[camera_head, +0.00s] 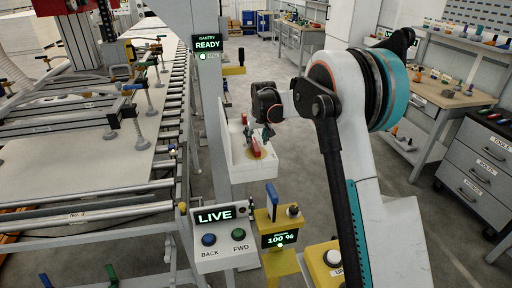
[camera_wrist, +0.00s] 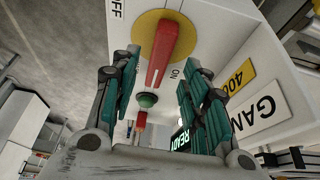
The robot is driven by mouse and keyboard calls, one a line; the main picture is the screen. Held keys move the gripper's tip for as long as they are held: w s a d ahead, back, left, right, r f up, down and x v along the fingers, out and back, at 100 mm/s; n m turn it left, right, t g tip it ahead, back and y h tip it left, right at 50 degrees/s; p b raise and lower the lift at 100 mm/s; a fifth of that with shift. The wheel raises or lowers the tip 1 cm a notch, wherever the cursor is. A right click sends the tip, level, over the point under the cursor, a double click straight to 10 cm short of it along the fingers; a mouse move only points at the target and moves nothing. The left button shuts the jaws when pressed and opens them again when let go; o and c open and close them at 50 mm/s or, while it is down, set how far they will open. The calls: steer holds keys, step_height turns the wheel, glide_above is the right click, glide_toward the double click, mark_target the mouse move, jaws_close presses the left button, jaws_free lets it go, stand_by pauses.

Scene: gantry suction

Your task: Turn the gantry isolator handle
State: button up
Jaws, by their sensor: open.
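The isolator handle (camera_wrist: 170,48) is a red bar on a round yellow plate (camera_wrist: 146,28), on the face of a white box (camera_wrist: 225,45). In the wrist view it lies at a slant between the OFF mark at upper left and the ON mark at right. In the head view the red handle (camera_head: 254,146) shows on the white box (camera_head: 239,166). My gripper (camera_wrist: 164,60) is open, one teal finger on each side of the handle, with gaps visible. It also shows just above the handle in the head view (camera_head: 265,137). Contact is not visible.
A green button (camera_wrist: 148,100) sits beside the yellow plate. A READY display (camera_head: 208,44) stands behind the box. A LIVE panel (camera_head: 222,240) and a yellow 100 % post (camera_head: 280,230) stand in front. The roller gantry (camera_head: 130,150) fills the left; workbenches stand right.

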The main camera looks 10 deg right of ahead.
mark_target(256, 146)
steer(key=shift+b+x, duration=0.35)
steer(key=shift+x, duration=2.35)
steer(key=shift+c, duration=0.6)
jaws_close()
